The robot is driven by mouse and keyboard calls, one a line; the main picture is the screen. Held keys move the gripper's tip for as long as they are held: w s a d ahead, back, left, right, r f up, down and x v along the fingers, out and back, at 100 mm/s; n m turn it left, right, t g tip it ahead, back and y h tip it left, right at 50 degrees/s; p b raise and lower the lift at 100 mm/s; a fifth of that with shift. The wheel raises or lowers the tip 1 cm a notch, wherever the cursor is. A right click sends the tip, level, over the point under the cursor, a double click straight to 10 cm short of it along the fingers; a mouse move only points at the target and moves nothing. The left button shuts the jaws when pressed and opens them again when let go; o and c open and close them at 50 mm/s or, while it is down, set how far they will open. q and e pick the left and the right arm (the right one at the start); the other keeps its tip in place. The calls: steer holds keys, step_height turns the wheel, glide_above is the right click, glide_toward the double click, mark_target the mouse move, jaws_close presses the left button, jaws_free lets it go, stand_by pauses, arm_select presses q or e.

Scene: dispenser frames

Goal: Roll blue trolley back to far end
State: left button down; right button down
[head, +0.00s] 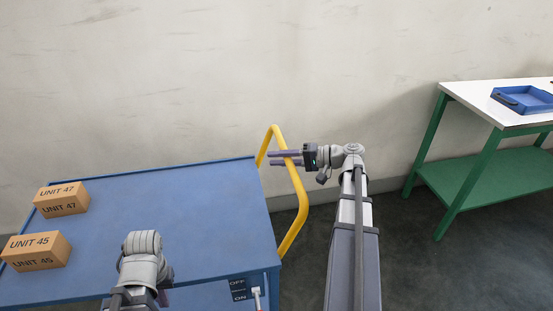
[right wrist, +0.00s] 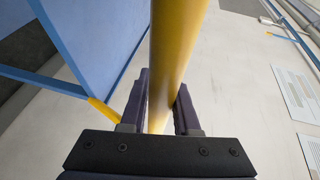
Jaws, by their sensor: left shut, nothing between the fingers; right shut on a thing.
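The blue trolley (head: 170,215) has a flat blue top and a yellow tubular push handle (head: 300,205) at its right end. My right gripper (head: 272,158) is shut on the upper part of this handle. In the right wrist view the yellow bar (right wrist: 178,50) passes between the two dark fingers of the right gripper (right wrist: 162,105), with the trolley's blue edge at the left. My left gripper (head: 165,297) is low in the head view, over the trolley's near edge. It is shut and empty, mostly hidden behind its own wrist.
Two cardboard boxes, UNIT 47 (head: 61,198) and UNIT 45 (head: 36,251), sit on the trolley's left part. A green-legged table (head: 470,95) with a blue tray (head: 522,99) stands right. A wall runs behind.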

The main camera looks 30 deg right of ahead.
steer(key=c, duration=1.1)
jaws_free()
steer(key=shift+d, duration=0.2)
steer(key=o, duration=0.3)
steer(key=shift+s+d, duration=0.1)
steer(key=shift+d, duration=0.05)
steer(key=shift+o, duration=0.7)
steer(key=p+v, duration=0.1)
steer(key=v, duration=0.6)
steer(key=shift+s+d, duration=0.2)
steer(key=shift+s, duration=0.05)
steer(key=shift+r+p, duration=0.15)
steer(key=shift+p, duration=0.2)
